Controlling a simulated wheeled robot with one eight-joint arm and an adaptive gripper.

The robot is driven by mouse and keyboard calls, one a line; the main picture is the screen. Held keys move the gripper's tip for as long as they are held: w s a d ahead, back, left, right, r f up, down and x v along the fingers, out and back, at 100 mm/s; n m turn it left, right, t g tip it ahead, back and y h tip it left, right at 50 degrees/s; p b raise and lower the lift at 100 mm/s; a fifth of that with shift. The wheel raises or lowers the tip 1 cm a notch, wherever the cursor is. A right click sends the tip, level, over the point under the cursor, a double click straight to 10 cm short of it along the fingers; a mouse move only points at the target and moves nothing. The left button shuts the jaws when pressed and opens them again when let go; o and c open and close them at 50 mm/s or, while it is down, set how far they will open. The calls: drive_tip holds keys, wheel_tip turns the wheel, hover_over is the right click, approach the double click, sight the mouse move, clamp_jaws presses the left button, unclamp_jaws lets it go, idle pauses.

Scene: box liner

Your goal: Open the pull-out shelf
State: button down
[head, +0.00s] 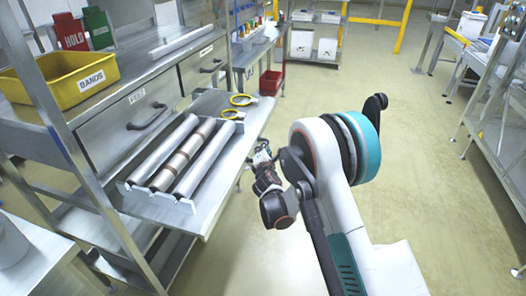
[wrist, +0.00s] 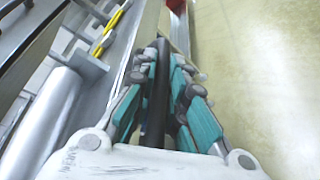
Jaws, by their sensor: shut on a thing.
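The pull-out shelf (head: 222,172) is a grey metal board below the drawers of the workbench, jutting out into the aisle. My gripper (head: 263,163) is at the shelf's front edge, to its right in the head view. In the wrist view my gripper (wrist: 163,70) has its teal-padded fingers closed around a dark bar (wrist: 156,105), which looks like the shelf's handle, running along the shelf edge (wrist: 125,75). My fingers and arm hide most of the handle in the head view.
A rack of rolls (head: 180,155) and yellow rings (head: 240,100) lie on the shelf. Above are drawers (head: 130,125) with dark handles and a yellow bin (head: 60,77). A red bin (head: 271,82) stands beyond. The aisle floor (head: 400,150) is clear.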

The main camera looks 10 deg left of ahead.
drive_tip(key=c, duration=1.9)
unclamp_jaws()
drive_tip(key=v, duration=1.2)
